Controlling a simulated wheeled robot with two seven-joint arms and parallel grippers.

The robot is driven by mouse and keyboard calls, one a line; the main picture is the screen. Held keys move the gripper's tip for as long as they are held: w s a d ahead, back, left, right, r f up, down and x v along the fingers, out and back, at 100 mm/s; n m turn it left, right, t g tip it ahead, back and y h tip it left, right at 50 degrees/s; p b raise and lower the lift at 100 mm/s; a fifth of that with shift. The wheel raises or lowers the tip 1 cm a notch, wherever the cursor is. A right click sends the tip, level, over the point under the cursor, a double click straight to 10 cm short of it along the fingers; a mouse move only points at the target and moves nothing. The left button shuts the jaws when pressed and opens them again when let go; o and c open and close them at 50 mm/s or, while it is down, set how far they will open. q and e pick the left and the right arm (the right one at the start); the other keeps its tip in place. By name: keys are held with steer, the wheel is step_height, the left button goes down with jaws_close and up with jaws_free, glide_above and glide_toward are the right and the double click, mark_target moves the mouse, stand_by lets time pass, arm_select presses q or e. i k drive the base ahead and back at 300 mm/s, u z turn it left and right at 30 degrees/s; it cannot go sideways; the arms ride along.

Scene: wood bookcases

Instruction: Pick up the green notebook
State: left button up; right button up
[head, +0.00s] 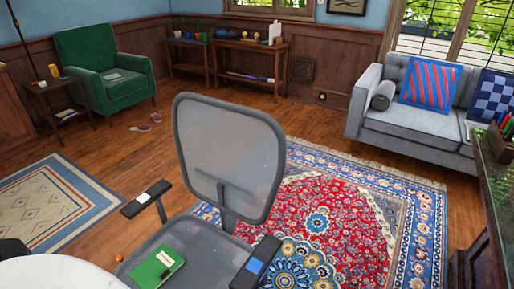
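The green notebook (157,267) lies flat on the seat of a grey mesh office chair (230,155), at the lower left of the head view. It has a pale label on its cover. The chair's armrests stand on either side of the seat, and its backrest rises behind it. Neither of my grippers shows in the head view, so I cannot see what they hold.
A patterned red and blue rug (330,215) lies beyond the chair. A grey sofa (420,125) stands at the right, a green armchair (105,70) at the back left. A dark cabinet (495,190) is at the right edge. Bare wood floor (130,165) lies left of the chair.

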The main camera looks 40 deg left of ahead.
mark_target(160, 266)
steer(key=u, duration=2.15)
